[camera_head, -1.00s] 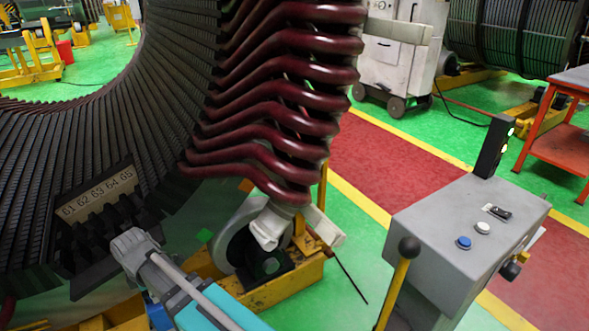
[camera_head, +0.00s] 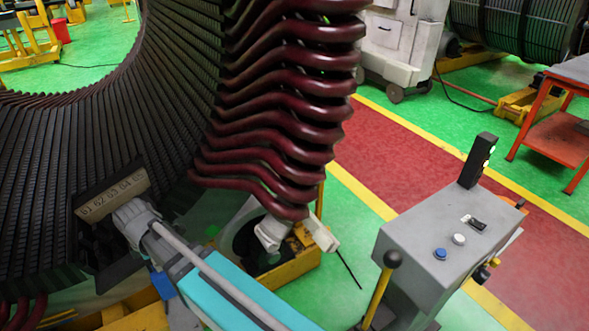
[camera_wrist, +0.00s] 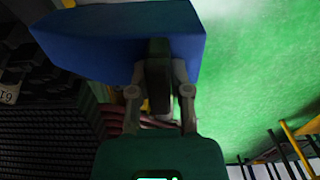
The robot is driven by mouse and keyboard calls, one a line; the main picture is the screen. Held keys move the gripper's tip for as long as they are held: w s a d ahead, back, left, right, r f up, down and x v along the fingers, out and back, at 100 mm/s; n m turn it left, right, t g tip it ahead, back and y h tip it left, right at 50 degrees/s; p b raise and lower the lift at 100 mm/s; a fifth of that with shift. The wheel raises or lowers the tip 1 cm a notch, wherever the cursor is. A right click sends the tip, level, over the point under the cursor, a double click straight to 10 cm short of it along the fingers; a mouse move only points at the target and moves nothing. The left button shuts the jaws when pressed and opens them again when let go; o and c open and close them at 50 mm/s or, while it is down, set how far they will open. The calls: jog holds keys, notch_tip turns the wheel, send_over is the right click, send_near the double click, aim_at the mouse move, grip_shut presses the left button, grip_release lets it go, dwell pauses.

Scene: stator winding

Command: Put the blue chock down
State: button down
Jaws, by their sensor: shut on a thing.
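The blue chock (camera_wrist: 95,42) fills the upper left of the wrist view, a solid blue block with flat faces. In the head view my arm reaches in from the bottom and hides the gripper. A small blue patch shows beside the arm there; I cannot tell if it is the chock.
The dark stator (camera_head: 110,125) with dark red coil ends (camera_head: 285,110) stands at left, with a numbered plate (camera_head: 112,193) near my wrist. A yellow base (camera_head: 285,268) with a roller is below. A grey console (camera_head: 440,240) stands at right; open green floor lies between.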

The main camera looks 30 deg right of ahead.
notch_tip(320, 180, up, 25)
jog(key=p, duration=2.4)
jog(key=shift+s, duration=0.1)
